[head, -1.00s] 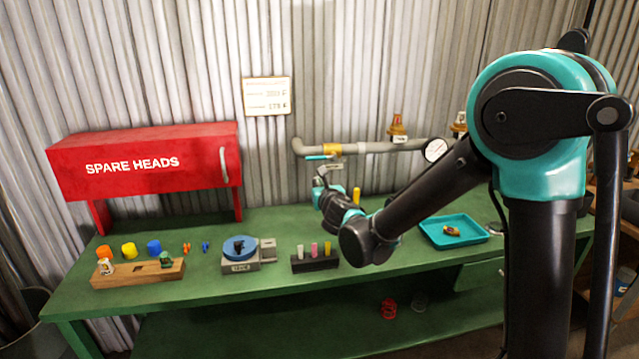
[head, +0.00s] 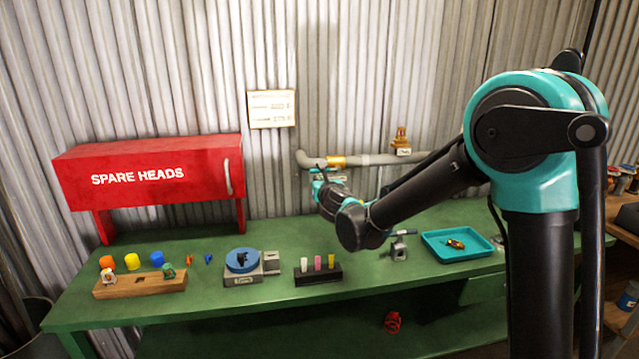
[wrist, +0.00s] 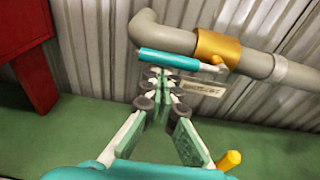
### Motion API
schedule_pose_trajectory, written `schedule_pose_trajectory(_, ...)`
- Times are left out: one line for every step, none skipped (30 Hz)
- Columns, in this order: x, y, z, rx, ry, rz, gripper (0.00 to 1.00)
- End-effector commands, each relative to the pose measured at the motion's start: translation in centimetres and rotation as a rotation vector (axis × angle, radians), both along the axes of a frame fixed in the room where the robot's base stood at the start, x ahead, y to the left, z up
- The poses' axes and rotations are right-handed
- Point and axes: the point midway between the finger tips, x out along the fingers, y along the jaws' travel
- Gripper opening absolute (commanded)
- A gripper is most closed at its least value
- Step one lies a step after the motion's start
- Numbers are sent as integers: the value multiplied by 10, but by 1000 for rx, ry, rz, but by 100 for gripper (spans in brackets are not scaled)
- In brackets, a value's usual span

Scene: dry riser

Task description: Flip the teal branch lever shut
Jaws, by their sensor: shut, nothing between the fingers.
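The teal branch lever (wrist: 165,60) is a slim teal bar in the wrist view, on a metal shank reaching the brass valve body (wrist: 212,48) on the grey pipe. The bar lies roughly along the pipe, just in front of or below it. My gripper (wrist: 158,78) is shut and empty, its fingertips close under the teal bar in the picture; I cannot tell whether they touch. In the head view my gripper (head: 317,180) is just below the pipe's left bend, beside the brass valve body (head: 338,161), and largely hides the lever.
The red SPARE HEADS cabinet (head: 150,173) stands at the left. The green bench (head: 210,300) carries a wooden block (head: 140,282), a blue turntable (head: 241,261), a dark rack (head: 318,274) and a teal tray (head: 440,250). A small label (wrist: 203,89) is on the wall below the pipe.

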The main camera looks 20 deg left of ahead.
Motion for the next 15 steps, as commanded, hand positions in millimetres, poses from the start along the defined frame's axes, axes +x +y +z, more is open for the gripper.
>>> schedule_pose_trajectory(0,0,0,0,0,0,0)
schedule_pose_trajectory(0,0,0,0,0,0,0)
schedule_pose_trajectory(0,0,0,0,0,0,0)
schedule_pose_trajectory(0,0,0,0,0,0,0)
schedule_pose_trajectory(0,0,0,0,0,0,0)
schedule_pose_trajectory(0,0,0,0,0,0,0)
schedule_pose_trajectory(0,0,0,1,1,0,0)
schedule_pose_trajectory(0,0,0,3,2,1,0)
schedule_pose_trajectory(0,0,0,6,4,0,0)
schedule_pose_trajectory(0,0,1,10,6,0,0)
schedule_pose_trajectory(0,0,1,14,8,0,0)
schedule_pose_trajectory(0,0,2,22,14,0,0)
schedule_pose_trajectory(0,0,3,29,18,0,0)
schedule_pose_trajectory(0,0,3,36,22,0,0)
schedule_pose_trajectory(0,1,4,42,26,0,0)
